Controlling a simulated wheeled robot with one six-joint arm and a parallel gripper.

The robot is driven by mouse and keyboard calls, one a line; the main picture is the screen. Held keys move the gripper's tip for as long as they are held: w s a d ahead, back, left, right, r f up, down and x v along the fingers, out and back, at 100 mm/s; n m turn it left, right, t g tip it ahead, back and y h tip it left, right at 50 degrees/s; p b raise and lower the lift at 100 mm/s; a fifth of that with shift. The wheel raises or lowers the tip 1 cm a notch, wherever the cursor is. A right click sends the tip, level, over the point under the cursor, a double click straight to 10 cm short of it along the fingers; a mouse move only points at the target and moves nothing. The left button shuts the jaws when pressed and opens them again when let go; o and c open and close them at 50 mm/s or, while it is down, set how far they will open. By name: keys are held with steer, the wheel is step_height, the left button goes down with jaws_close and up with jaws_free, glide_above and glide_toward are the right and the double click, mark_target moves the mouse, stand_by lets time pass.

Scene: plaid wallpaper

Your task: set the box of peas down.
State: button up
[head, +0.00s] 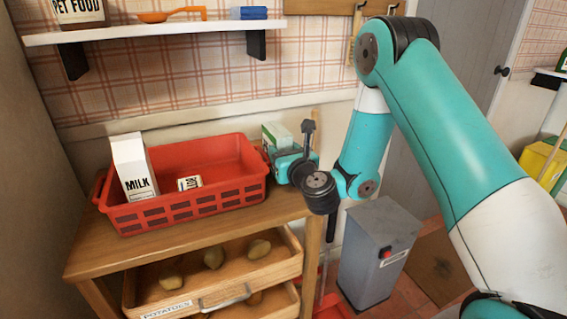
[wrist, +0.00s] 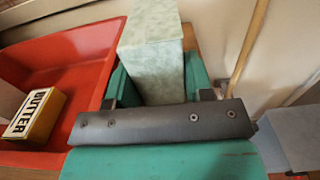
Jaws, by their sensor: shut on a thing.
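The box of peas, a pale green and white box (head: 276,136), is just right of the red crate, at the back right of the wooden table (head: 88,262). Its plain mottled green face (wrist: 152,52) fills the space between my fingers in the wrist view. My gripper (head: 284,158) is shut on it; the gripper also shows in the wrist view (wrist: 157,88). The box's lower part is hidden behind my gripper, so I cannot tell whether it touches the tabletop.
The red crate (head: 185,212) holds a milk carton (head: 134,168) and a butter box (wrist: 35,115). Open drawers with potatoes (head: 214,257) stick out below the tabletop. A grey bin (head: 378,250) stands right of the table. A shelf (head: 180,30) hangs above.

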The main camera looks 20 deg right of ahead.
steer(key=shift+r, duration=0.1)
steer(key=shift+f, duration=0.2)
steer(key=o, duration=1.2)
steer(key=shift+c, duration=0.2)
